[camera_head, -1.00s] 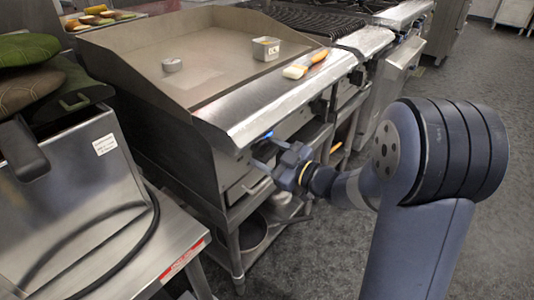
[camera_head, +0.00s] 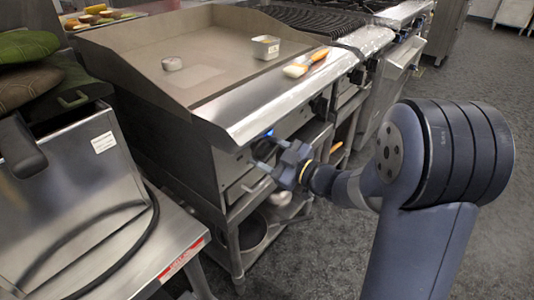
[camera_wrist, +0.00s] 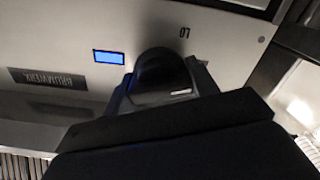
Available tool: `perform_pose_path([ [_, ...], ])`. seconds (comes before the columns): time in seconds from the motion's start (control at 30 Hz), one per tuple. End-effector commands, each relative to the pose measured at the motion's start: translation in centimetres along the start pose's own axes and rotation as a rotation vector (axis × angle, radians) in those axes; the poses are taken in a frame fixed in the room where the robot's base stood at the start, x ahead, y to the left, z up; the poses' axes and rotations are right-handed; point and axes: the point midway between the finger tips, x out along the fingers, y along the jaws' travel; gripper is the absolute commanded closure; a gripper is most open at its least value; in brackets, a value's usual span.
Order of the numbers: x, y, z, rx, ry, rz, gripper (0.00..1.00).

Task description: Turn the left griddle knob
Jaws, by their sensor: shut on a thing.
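The griddle (camera_head: 205,60) stands in the middle of the head view, with its front panel facing my arm. My gripper (camera_head: 265,152) is at the left part of that panel, under the front ledge. In the wrist view, a round black knob (camera_wrist: 163,75) sits between the fingers of my gripper (camera_wrist: 162,88), which are shut on it. A blue display (camera_wrist: 108,57) lights the panel just left of the knob. In the head view, the knob is mostly hidden by the gripper.
A brush (camera_head: 306,63) and a small metal container (camera_head: 266,47) lie near the griddle's right edge. A steel side table (camera_head: 175,235) with a black cable stands at left. Open floor lies at right.

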Motion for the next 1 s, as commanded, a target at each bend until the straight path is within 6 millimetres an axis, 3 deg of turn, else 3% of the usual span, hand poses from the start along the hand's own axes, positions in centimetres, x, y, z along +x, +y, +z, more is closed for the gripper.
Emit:
perform_pose_path([
  [1.0,0.01,-0.12,0.24,-0.715,0.000,-0.001,0.67],
])
